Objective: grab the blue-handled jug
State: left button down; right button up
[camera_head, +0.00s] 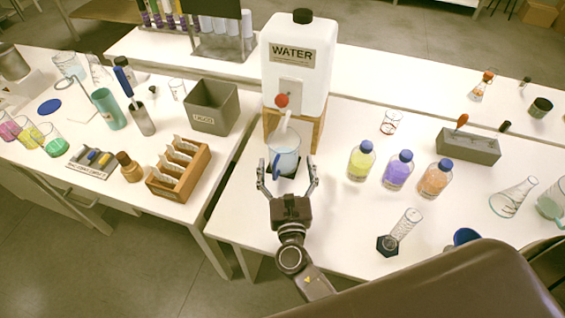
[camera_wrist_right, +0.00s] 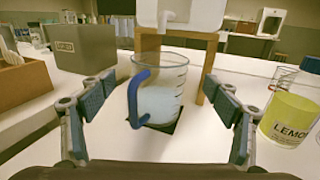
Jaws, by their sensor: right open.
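The blue-handled jug (camera_head: 284,156) is a clear measuring jug with pale bluish content, standing upright under the spout of the water dispenser. In the right wrist view the jug (camera_wrist_right: 163,92) stands on a dark square pad (camera_wrist_right: 162,126), its blue handle (camera_wrist_right: 135,98) facing me and slightly left. My right gripper (camera_head: 288,180) is open, with one finger on each side of the jug's near side. In the right wrist view the gripper (camera_wrist_right: 158,105) shows both fingers apart, and I see no clear contact with the jug. My left gripper is not in view.
The water dispenser (camera_head: 297,58) stands on a wooden stand (camera_head: 309,134) behind the jug. Yellow (camera_head: 361,162), purple (camera_head: 398,170) and orange (camera_head: 435,179) bottles stand to the right. A grey bin (camera_head: 211,107) and wooden rack (camera_head: 179,169) are on the left table. Bare tabletop lies in front.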

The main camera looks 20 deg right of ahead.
aim_at(284, 146)
jog(key=x, duration=0.6)
jog(key=shift+r, duration=0.1)
jog(key=shift+c, duration=0.3)
jog(key=c, duration=1.3)
jog(key=shift+r, duration=0.1)
jog(key=shift+c, duration=0.8)
jog(key=shift+d, duration=0.1)
